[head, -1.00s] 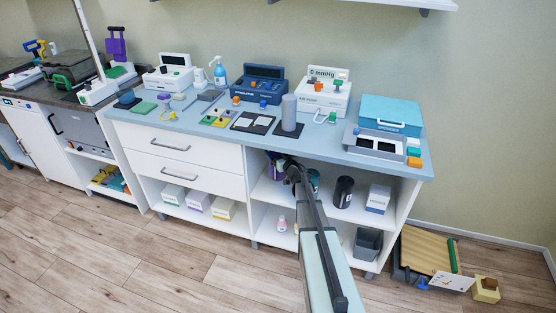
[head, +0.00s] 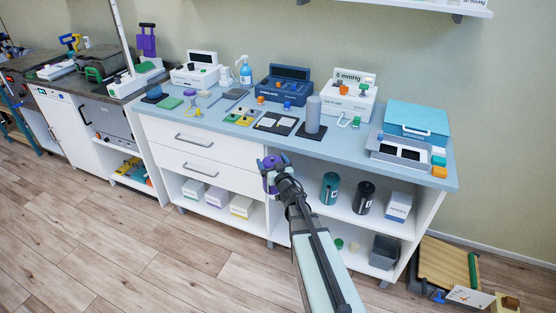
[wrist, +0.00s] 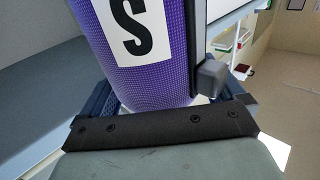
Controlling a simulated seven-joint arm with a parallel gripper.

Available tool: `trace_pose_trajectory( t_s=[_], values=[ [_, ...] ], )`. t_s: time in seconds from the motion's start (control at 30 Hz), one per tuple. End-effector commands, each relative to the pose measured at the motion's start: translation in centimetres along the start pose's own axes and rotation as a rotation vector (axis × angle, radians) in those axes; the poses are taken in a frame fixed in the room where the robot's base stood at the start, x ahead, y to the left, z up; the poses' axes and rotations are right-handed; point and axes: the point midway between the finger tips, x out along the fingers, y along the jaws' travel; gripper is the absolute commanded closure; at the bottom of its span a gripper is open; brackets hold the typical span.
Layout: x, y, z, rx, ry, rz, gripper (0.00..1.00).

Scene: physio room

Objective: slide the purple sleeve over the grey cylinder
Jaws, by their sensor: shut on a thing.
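The purple sleeve (head: 269,183) is in my gripper (head: 272,166), in front of the cabinet and below the worktop's front edge. In the wrist view the sleeve (wrist: 178,75) fills the space between my gripper's fingers (wrist: 165,98); it has a woven surface, a white label with a black S and a dark strip along its right side. My gripper is shut on it. The grey cylinder (head: 313,112) stands upright on a dark base plate (head: 311,131) on the worktop, behind and to the right of the sleeve and apart from it.
Left of the cylinder lies a dark two-panel tray (head: 276,124). Behind it stands a white air pump (head: 347,98), with a clear tube loop (head: 343,121) close by on the right.

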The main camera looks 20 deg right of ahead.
Motion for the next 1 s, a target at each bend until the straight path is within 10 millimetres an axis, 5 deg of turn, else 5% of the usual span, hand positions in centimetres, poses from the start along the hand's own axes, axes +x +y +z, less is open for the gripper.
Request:
trace_pose_trajectory(
  t_s=[0.47,1.0],
  values=[
    [1.1,-1.9,-4.5,-0.001,0.002,-0.062,0.66],
    [5.1,-4.0,-14.9,-0.002,0.004,-0.184,0.66]
  ],
)
